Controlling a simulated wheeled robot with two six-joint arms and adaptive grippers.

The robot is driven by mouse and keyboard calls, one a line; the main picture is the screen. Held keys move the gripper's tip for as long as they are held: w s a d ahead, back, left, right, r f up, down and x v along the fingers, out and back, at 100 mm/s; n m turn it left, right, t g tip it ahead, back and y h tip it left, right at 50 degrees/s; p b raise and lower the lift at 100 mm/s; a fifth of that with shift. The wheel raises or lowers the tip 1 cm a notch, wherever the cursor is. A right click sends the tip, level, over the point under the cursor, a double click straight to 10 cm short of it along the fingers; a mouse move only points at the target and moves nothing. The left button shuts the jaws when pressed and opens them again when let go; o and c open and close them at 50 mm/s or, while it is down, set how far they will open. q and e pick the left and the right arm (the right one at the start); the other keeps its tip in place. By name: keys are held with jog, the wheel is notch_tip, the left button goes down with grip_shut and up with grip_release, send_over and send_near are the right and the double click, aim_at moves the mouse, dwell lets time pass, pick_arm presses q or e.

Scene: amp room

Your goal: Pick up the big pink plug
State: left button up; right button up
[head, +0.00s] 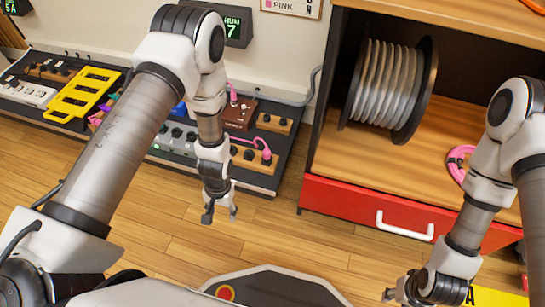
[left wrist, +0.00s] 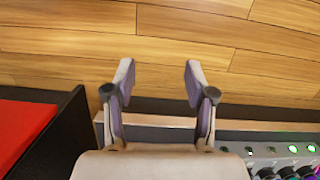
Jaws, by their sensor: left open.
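A pink plug (head: 267,155) with a pink cable sits at the wooden socket block at the right end of the pedal board. Another pink plug (head: 232,95) stands higher up by a brown box. I cannot tell which of them is the big one. My left gripper (head: 219,214) is open and empty, pointing down over the floor in front of the board; its spread fingers also show in the left wrist view (left wrist: 158,76). No pink plug shows in the left wrist view. My right gripper (head: 392,295) is low at the bottom right, its jaws unclear.
The pedal board (head: 262,183) runs along the wall with several pedals and a yellow frame (head: 83,93). A cabinet with a red drawer (head: 345,205) stands to its right, holding a cable reel (head: 390,90) and a pink coiled cable (head: 457,160). The wooden floor (head: 270,235) is clear.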

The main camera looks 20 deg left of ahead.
pick_arm(q)
jog(key=w+d+r+b, duration=0.2)
jog(key=w+d, duration=0.1)
jog(key=w, duration=1.2)
jog(key=t+b, duration=0.2)
send_near(266, 150)
jog(key=shift+m, duration=0.4)
notch_tip(266, 150, down, 5)
jog(key=shift+f, duration=0.1)
notch_tip(266, 150, down, 7)
jog(key=b, duration=0.5)
jog(key=shift+f, duration=0.15)
grip_shut()
